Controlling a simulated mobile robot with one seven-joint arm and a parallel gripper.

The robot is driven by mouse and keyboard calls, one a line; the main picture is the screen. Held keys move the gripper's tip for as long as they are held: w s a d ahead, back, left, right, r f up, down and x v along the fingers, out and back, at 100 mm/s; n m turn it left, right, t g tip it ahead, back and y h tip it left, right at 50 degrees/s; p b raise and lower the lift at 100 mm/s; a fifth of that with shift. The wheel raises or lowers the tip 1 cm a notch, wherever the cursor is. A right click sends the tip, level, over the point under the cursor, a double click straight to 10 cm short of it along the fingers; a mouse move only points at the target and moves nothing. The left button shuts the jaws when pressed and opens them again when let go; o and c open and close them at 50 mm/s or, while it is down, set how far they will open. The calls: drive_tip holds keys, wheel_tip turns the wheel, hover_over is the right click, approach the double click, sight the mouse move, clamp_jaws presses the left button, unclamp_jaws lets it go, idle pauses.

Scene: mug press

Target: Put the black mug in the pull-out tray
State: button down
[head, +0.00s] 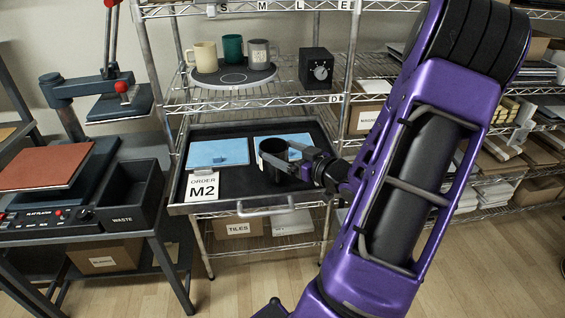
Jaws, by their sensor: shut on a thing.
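The black mug (273,171) is upright at the pull-out tray, right of its middle, with a small pale patch on its left side. My gripper (283,160) reaches in from the right and is shut on the mug near its rim. The pull-out tray (230,208) is dark with a metal front handle, and it is pulled out from the shelf rack. I cannot tell whether the mug's base touches the tray. Part of the mug is hidden behind my fingers.
Two blue pads (217,153) and an "ORDER M2" card (203,186) lie in the tray. Above, cream, green and grey mugs stand on a round dark board (233,76) beside a black timer box (316,69). A heat press (105,105) and waste bin (125,205) stand at left.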

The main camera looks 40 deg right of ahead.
drive_tip(key=shift+f, duration=1.3)
drive_tip(key=shift+f+b, duration=0.2)
drive_tip(key=shift+b, duration=0.15)
unclamp_jaws()
drive_tip(key=shift+r, duration=0.3)
drive_tip(key=s+r+p, duration=0.1)
drive_tip(key=s, duration=1.1)
drive_tip(key=shift+d+r+p, duration=0.25)
drive_tip(key=shift+d+p, duration=0.05)
drive_tip(key=shift+p, duration=0.05)
